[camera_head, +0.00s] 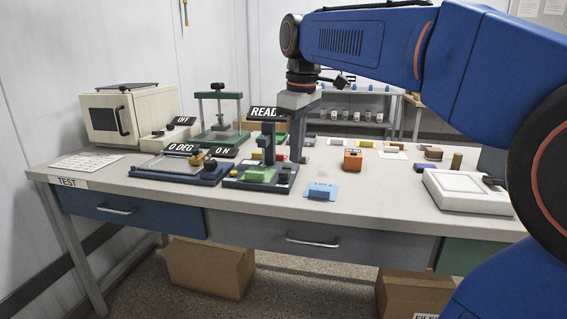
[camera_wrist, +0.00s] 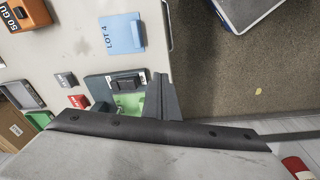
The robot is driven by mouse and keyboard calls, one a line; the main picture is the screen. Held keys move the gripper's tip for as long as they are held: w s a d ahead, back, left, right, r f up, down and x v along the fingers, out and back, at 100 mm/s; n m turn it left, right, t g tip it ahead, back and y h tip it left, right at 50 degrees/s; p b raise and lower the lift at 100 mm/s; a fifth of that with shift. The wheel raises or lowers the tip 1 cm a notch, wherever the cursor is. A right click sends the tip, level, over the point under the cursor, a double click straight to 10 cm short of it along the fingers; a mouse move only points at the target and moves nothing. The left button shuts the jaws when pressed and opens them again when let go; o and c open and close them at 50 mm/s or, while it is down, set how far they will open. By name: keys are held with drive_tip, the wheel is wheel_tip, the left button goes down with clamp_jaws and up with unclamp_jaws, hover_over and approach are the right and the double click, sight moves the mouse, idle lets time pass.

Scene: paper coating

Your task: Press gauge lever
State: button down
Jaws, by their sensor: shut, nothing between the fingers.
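The gauge (camera_head: 260,170) stands near the front edge of the table, a dark upright post on a dark base with a green block and a sign starting "READ". Small dark knobs sit on its base; I cannot tell which part is the lever. My gripper (camera_head: 298,155) points down just right of the post, with its fingers shut and empty. In the wrist view my gripper (camera_wrist: 160,85) is beside a dark base with a black block (camera_wrist: 126,83) and a green patch. Whether the fingers touch the gauge is unclear, as the gripper body hides much of it there.
A blue "LOT 4" card (camera_head: 321,191) and an orange block (camera_head: 352,160) lie to the right. The "0 DEG" device (camera_head: 178,168) is close on the left, with a green-framed press (camera_head: 219,136) behind.

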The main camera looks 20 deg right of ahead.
sight(283, 173)
drive_tip(key=w+d+r+n+g, duration=0.1)
drive_tip(key=w+r+n, duration=0.2)
drive_tip(key=w+r, duration=0.3)
drive_tip(key=w, duration=0.4)
drive_tip(key=shift+r+n+g, duration=0.3)
drive_tip(key=shift+r, duration=0.05)
drive_tip(key=shift+f, duration=0.1)
wheel_tip(283, 173, down, 14)
drive_tip(key=shift+r, duration=0.1)
idle(0.3)
drive_tip(key=shift+s+a+f, duration=0.15)
drive_tip(key=shift+s+f, duration=0.05)
drive_tip(key=shift+f, duration=0.1)
drive_tip(key=shift+w, duration=0.2)
drive_tip(key=shift+w+d+r, duration=0.35)
drive_tip(key=shift+w+d, duration=0.1)
drive_tip(key=shift+d, duration=0.05)
